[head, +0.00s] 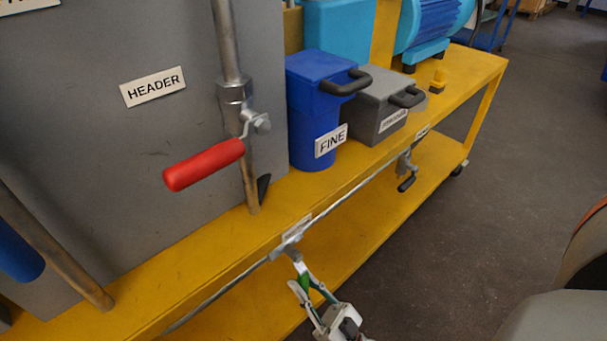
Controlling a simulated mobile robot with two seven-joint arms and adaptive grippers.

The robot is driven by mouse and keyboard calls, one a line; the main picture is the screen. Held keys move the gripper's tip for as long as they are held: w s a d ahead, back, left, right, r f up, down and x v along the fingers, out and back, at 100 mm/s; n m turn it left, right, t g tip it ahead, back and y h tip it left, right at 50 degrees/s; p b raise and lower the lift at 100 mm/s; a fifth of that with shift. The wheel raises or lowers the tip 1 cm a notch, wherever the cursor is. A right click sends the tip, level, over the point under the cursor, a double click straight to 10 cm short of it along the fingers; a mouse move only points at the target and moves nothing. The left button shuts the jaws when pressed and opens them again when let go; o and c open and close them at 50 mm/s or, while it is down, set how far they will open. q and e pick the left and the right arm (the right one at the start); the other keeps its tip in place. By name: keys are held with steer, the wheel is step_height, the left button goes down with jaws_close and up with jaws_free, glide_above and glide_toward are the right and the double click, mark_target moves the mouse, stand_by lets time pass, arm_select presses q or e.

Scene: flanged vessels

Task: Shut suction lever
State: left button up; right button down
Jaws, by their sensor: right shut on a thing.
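My right gripper (308,289) is at the bottom centre, beside the front edge of the yellow cart. Its fingers are closed around a small lever with a green grip (305,281). This lever hangs below a small valve (289,244) on the thin pipe along the cart's front edge. A small label (297,227) sits just above that valve; its text is too small to read, so I cannot confirm it says suction. The fingers partly hide the green grip. My left gripper is not in view.
A red-handled lever (204,165) sticks out from a vertical pipe before the grey HEADER vessel (90,120). A black-handled valve (406,178) hangs farther along the thin pipe. The blue FINE box (311,110) and a grey box (372,105) stand on the cart.

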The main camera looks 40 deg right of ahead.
steer(key=c, duration=1.9)
jaws_free()
steer(key=shift+a, duration=0.1)
steer(key=shift+v, duration=3.25)
steer(key=shift+s+f, duration=0.35)
